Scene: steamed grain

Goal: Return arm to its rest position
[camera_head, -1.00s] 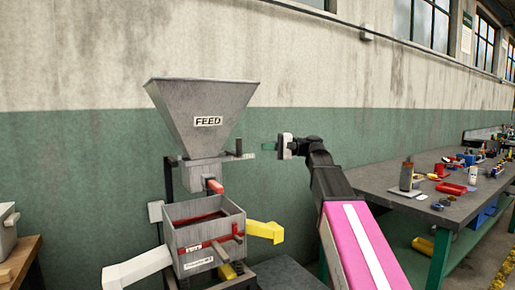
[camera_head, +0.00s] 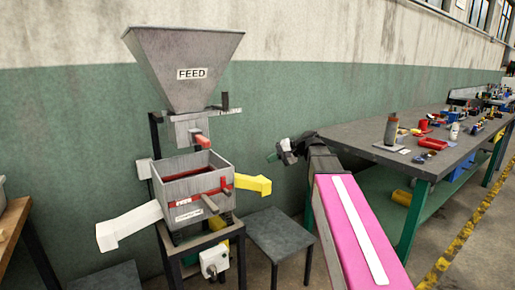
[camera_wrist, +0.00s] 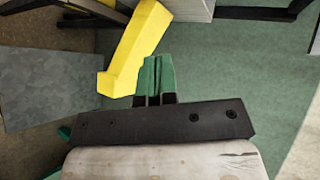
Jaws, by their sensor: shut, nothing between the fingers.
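My gripper (camera_head: 272,157) is at the end of my pink and black arm, right of the feed machine and in front of the green wall. Its green fingers (camera_wrist: 155,78) show in the wrist view, close together with nothing between them. The feed machine has a grey hopper (camera_head: 190,62) marked FEED above a grey box (camera_head: 194,182) with red parts. A yellow chute (camera_head: 254,184) sticks out of the box's right side, apart from my gripper. The yellow chute (camera_wrist: 138,45) also shows just beyond the fingers in the wrist view.
A grey stool (camera_head: 282,236) stands below my gripper. A long workbench (camera_head: 365,140) with small items is to the right. A white chute (camera_head: 130,225) sticks out at the machine's left. A wooden table edge (camera_head: 12,225) is at the far left.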

